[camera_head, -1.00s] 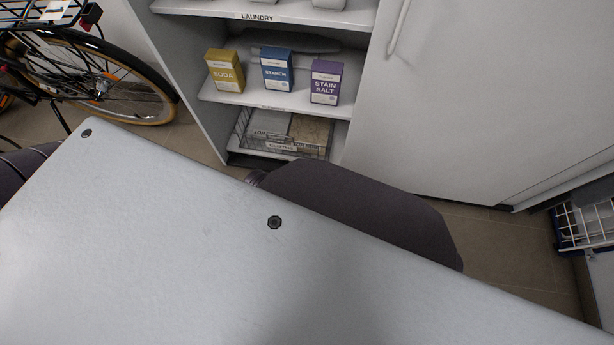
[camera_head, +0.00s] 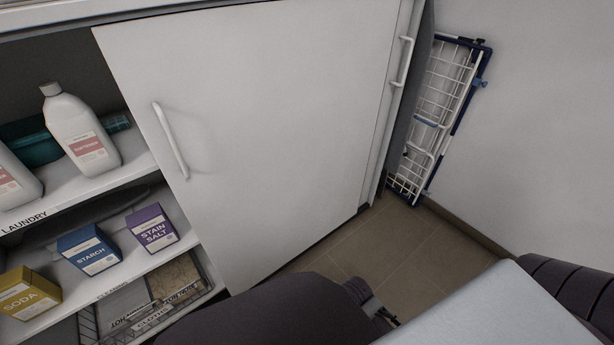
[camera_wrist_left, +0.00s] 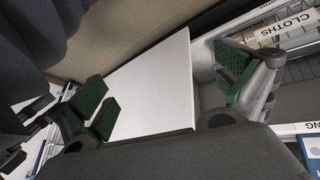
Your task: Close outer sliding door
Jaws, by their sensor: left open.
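A white sliding door panel (camera_head: 270,110) covers the right part of the cabinet in the head view. It has a vertical bar handle (camera_head: 171,140) near its left edge. The cabinet's left part stands open, showing shelves. A second white handle (camera_head: 405,62) is at the far right edge of the cabinet. In the left wrist view my left gripper (camera_wrist_left: 168,88) is open, with its green pads wide apart. A white panel (camera_wrist_left: 155,85) shows between them; whether they touch it is unclear. My right gripper is not in view.
The open shelves hold a white bottle (camera_head: 80,130), a soda box (camera_head: 28,292), a starch box (camera_head: 90,250) and a stain salt box (camera_head: 152,229). A folded drying rack (camera_head: 436,115) leans by the right wall. Tiled floor (camera_head: 400,245) in front is clear.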

